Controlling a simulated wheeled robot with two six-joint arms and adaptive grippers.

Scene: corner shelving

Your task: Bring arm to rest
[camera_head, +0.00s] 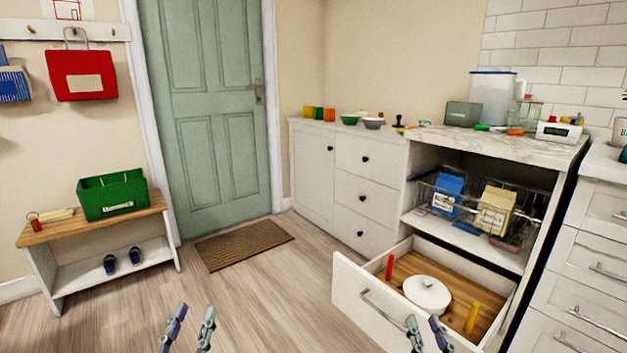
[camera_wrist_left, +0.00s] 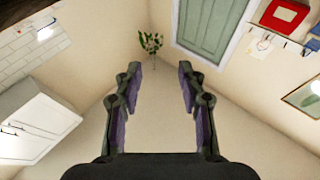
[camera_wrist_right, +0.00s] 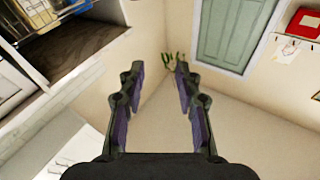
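My left gripper (camera_head: 188,328) shows at the bottom of the head view, in front of the wooden floor. Its two fingers stand apart with nothing between them, as the left wrist view (camera_wrist_left: 160,95) also shows. My right gripper (camera_head: 427,334) is at the bottom right of the head view, in front of the open drawer's front panel. Its fingers are apart and empty in the right wrist view (camera_wrist_right: 160,90). Both grippers point upward in the head view. Neither visibly holds anything.
An open drawer (camera_head: 355,310) juts out at the lower right, holding a white lidded pot (camera_head: 427,294) and upright pegs. Above it, a wire basket (camera_head: 428,199) holds cartons. A bench (camera_head: 37,238) with a green crate (camera_head: 112,195) stands left. The floor between is clear beyond the doormat (camera_head: 243,244).

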